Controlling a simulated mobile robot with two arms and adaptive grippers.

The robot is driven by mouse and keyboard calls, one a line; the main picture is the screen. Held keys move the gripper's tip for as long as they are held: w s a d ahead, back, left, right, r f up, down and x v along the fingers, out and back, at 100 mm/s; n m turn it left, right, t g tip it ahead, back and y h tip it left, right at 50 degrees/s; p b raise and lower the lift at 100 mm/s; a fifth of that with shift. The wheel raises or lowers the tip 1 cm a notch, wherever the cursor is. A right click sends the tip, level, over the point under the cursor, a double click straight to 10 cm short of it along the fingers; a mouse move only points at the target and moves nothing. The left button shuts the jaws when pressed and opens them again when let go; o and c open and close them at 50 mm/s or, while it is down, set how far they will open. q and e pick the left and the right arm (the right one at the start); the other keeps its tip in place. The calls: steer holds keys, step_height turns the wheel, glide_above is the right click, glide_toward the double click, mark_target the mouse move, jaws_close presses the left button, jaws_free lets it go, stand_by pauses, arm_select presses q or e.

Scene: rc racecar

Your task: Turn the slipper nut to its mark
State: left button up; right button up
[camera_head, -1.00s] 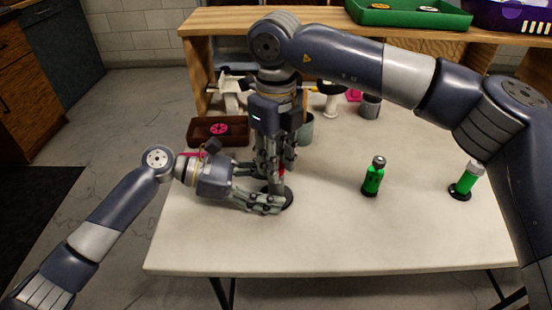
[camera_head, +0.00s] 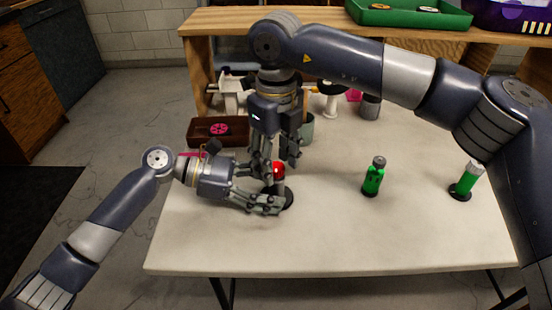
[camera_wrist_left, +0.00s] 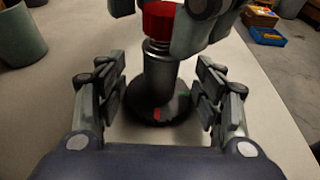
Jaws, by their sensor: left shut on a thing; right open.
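The slipper nut is a red cap (camera_head: 279,169) on top of an upright grey post (camera_wrist_left: 160,78) with a spring under the nut. The post stands on a round black base (camera_wrist_left: 140,108), which carries a red mark and a green mark. The nut also shows in the left wrist view (camera_wrist_left: 160,20). My left gripper (camera_head: 272,205) lies low over the table, its fingers on both sides of the post and shut on it. My right gripper (camera_head: 279,164) points down at the nut, fingers apart and open. Whether a fingertip touches the nut is unclear.
A green bottle (camera_head: 373,177) and a green-bodied cylinder on a black base (camera_head: 464,182) stand to the right. A brown tray with a pink wheel (camera_head: 204,141) sits behind left. A grey-green cup (camera_head: 306,130) is partly hidden behind my right gripper. The front table is clear.

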mark_target(276, 166)
step_height(276, 166, up, 12)
stand_by(0.6)
arm_select(q)
steer(key=o, duration=1.1)
steer(key=shift+c, duration=0.2)
steer(key=v, duration=1.2)
